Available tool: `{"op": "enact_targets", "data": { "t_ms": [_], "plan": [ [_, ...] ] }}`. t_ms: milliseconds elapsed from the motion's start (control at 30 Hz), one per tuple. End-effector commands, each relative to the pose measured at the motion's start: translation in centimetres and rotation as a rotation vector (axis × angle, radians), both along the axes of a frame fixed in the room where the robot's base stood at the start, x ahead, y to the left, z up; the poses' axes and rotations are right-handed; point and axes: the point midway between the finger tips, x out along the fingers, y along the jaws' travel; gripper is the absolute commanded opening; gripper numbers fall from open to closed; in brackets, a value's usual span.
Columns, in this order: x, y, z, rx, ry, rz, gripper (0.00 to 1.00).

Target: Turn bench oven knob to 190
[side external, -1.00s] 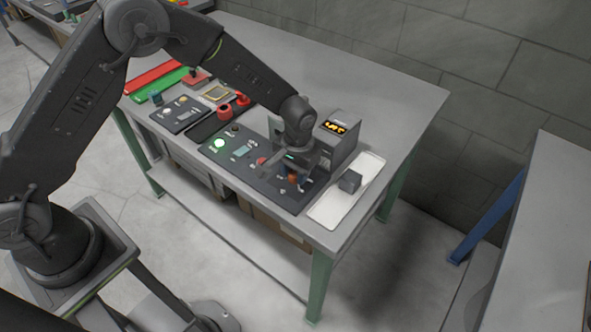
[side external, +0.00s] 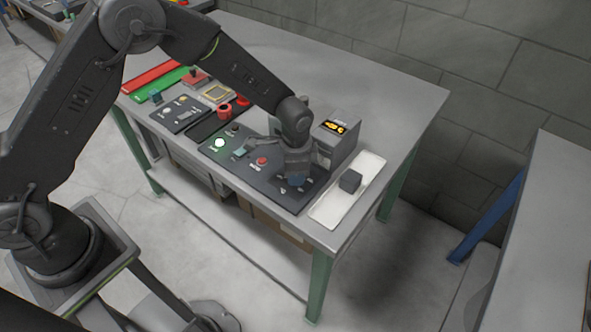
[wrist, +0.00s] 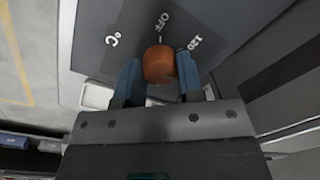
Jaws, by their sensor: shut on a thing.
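The knob (wrist: 159,64) is orange-brown and round in the wrist view, on a grey panel face marked OFF, 120 and °C. My gripper (side external: 294,180) is over the front right end of the dark control panel (side external: 262,183). Its two blue fingers stand on either side of the knob in the wrist view, shut on it. OFF is printed just beyond the knob, with 120 to its right; any 190 mark is out of sight. In the side view my gripper hides the knob. A grey box with a lit orange display (side external: 335,127) stands behind; its digits are unclear.
A white tray (side external: 322,211) with a dark grey cube (side external: 350,181) lies right of the panel. The back of the bench is clear.

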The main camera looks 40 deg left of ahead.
Motion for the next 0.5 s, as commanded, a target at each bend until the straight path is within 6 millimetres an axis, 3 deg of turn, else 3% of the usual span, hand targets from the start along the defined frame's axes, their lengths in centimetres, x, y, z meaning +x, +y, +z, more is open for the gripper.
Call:
{"op": "enact_targets", "data": {
  "t_ms": [500],
  "plan": [
    [-0.04,0.04,0.07,0.001,0.002,-0.153,0.11]
  ]
}}
